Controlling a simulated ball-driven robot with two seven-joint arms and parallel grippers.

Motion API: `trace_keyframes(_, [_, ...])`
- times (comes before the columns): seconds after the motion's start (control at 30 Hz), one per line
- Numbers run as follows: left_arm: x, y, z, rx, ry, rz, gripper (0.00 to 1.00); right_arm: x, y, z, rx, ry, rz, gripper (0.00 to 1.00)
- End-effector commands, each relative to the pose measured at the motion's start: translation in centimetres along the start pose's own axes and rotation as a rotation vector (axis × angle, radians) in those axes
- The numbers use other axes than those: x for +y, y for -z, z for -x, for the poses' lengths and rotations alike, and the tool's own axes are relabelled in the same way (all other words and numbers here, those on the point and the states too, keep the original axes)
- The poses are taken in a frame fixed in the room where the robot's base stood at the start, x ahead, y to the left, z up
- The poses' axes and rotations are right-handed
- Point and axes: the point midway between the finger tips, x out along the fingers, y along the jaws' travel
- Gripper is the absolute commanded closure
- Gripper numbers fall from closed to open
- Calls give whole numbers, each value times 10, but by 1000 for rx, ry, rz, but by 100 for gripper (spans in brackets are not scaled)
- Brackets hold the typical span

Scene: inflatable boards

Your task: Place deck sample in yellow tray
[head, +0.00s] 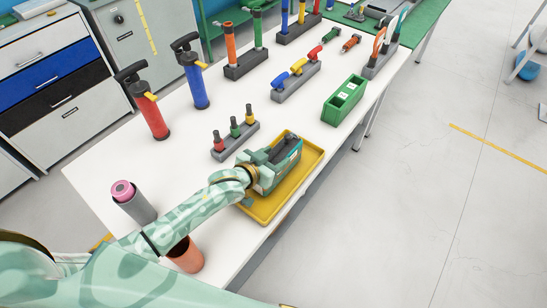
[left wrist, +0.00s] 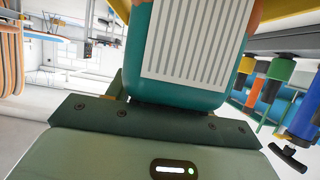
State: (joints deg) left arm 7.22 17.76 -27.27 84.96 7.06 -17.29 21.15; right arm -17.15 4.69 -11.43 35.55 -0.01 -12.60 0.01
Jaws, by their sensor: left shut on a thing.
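The yellow tray (head: 314,150) lies on the white table near its right edge. My left gripper (head: 277,160) is over the tray and shut on the deck sample. In the left wrist view the deck sample (left wrist: 196,40) is a teal, round-cornered piece with a white striped face, close against the gripper. In the head view the gripper hides most of it, and I cannot tell whether it touches the tray floor. A yellow band, likely the tray (left wrist: 290,18), shows at the top of the wrist view. My right gripper is not in view.
A grey rack with small red, green and yellow-topped pieces (head: 235,138) stands just behind the tray. A green divided box (head: 344,100) is beyond it. Red (head: 147,107) and blue (head: 195,80) pumps stand at left. A pink-ended roll (head: 133,200) and a copper-coloured cylinder (head: 186,255) are near my arm.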

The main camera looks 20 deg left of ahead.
Motion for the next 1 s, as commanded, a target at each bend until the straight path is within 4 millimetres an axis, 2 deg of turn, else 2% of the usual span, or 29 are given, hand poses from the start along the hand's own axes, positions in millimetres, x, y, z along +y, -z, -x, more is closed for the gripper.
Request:
trace_keyframes(0.17, [0, -3, -1, 1, 0, 1, 88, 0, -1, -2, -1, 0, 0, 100])
trace_keyframes(0.2, [0, -3, -1, 0, 0, 1, 39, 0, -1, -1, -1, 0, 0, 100])
trace_keyframes(0.27, [0, -3, -1, 0, 0, 0, 26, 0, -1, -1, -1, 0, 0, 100])
trace_keyframes(0.57, [0, -1, 0, 0, 0, 0, 26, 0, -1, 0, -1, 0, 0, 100])
trace_keyframes(0.63, [0, 0, 5, -2, 0, 0, 26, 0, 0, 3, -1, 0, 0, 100])
trace_keyframes(0.77, [0, 2, 30, -3, 0, 0, 26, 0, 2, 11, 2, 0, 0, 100])
trace_keyframes(1.0, [0, 1, 86, -2, 0, 0, 26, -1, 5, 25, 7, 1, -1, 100])
